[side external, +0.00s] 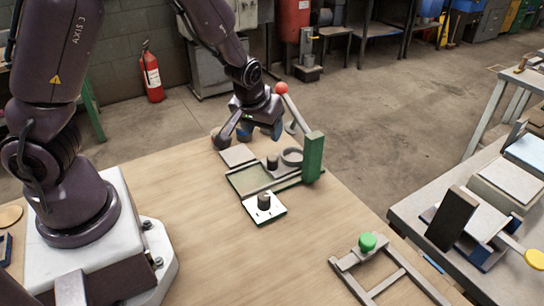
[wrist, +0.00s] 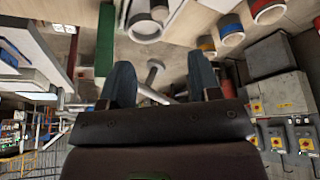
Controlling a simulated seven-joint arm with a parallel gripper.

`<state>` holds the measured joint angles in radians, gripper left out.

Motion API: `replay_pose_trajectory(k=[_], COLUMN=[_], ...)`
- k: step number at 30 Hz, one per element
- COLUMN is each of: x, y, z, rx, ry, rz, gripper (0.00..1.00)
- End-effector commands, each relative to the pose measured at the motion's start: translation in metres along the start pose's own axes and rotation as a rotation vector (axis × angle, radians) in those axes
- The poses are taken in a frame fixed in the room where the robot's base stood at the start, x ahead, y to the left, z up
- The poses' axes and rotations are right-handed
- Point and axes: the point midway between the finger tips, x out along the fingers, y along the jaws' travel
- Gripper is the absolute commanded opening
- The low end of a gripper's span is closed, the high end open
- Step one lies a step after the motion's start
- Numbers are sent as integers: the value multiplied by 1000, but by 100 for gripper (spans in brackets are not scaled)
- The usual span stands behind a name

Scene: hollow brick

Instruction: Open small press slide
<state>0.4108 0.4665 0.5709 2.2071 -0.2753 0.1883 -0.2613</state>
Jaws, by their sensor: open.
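A small press stands on the wooden table, with a green post (side external: 313,157), a grey ring (side external: 291,156) and a low frame holding a flat plate (side external: 262,181). A dark knob (side external: 272,161) stands on the frame. A grey lever with a red ball (side external: 281,88) rises beside the post. My gripper (side external: 262,133) is at the far side of the press, its fingers apart. In the wrist view my gripper (wrist: 161,82) is open, with a grey rod (wrist: 153,72) showing between its fingers. The green post (wrist: 105,45) is left of them. I cannot tell whether the fingers touch anything.
A white plate with a black cylinder (side external: 264,203) lies in front of the press. A grey frame with a green knob (side external: 367,242) is at the table's front right. A second bench (side external: 415,212) with devices stands at right. The wooden table's middle is clear.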

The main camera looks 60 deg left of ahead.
Motion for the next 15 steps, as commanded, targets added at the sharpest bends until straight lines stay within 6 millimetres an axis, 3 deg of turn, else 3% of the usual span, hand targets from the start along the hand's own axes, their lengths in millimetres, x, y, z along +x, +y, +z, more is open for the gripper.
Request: replay_pose_trajectory(k=[5,15], x=[21,92], y=[-2,-2], z=[1,2], rx=[-4,-1], ry=[-6,-8], rz=[-5,-3], gripper=[57,57])
